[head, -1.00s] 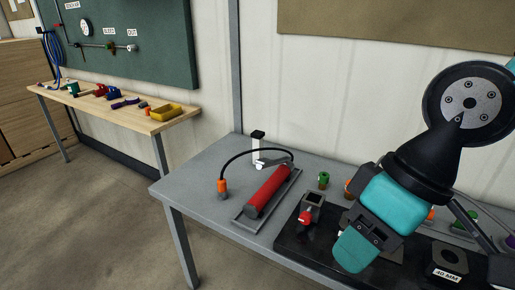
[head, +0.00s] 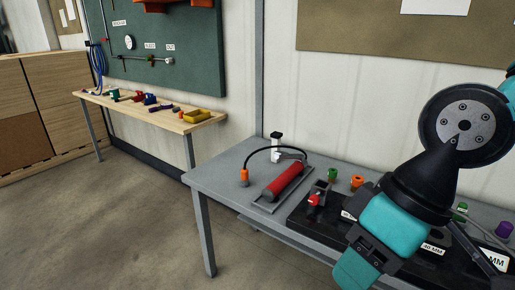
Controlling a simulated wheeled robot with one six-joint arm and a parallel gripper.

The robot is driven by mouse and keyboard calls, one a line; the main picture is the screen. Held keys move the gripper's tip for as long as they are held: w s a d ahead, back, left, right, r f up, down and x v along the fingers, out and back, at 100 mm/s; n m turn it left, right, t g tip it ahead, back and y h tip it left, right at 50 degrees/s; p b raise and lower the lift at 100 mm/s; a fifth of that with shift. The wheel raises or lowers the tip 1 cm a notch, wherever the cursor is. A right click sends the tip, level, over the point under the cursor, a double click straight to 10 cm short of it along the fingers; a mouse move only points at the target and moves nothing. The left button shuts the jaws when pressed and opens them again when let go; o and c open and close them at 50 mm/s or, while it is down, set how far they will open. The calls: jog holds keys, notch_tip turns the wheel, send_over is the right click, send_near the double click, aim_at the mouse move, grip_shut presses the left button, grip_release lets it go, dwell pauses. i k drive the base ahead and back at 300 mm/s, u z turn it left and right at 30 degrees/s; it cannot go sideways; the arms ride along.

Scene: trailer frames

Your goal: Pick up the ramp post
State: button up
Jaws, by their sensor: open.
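Which thing is the ramp post I cannot tell for sure. Small upright pieces stand on the grey bench (head: 225,176): a green one (head: 332,174), an orange one (head: 357,182) and a purple one (head: 503,229). A dark block with a red knob (head: 315,199) stands at the left end of a black base. My gripper (head: 357,268), teal and dark, hangs at the lower right in front of the bench and covers part of the black base. Its fingertips are not clearly seen, and nothing shows held in it.
A red cylinder (head: 284,181) lies in a grey frame, joined by a black hose to an orange-capped piece (head: 244,177). A white stand (head: 276,150) is behind. A wooden bench (head: 150,119) with tools stands at the back left. The floor (head: 110,220) on the left is clear.

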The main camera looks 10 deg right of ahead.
aim_at(276, 136)
jog(key=u, duration=0.75)
jog(key=i, duration=0.85)
jog(key=u, duration=0.8)
jog(key=i, duration=0.95)
jog(key=z, duration=0.45)
jog(key=i, duration=0.95)
jog(key=z, duration=1)
jog(key=i, duration=0.25)
jog(key=z, duration=0.15)
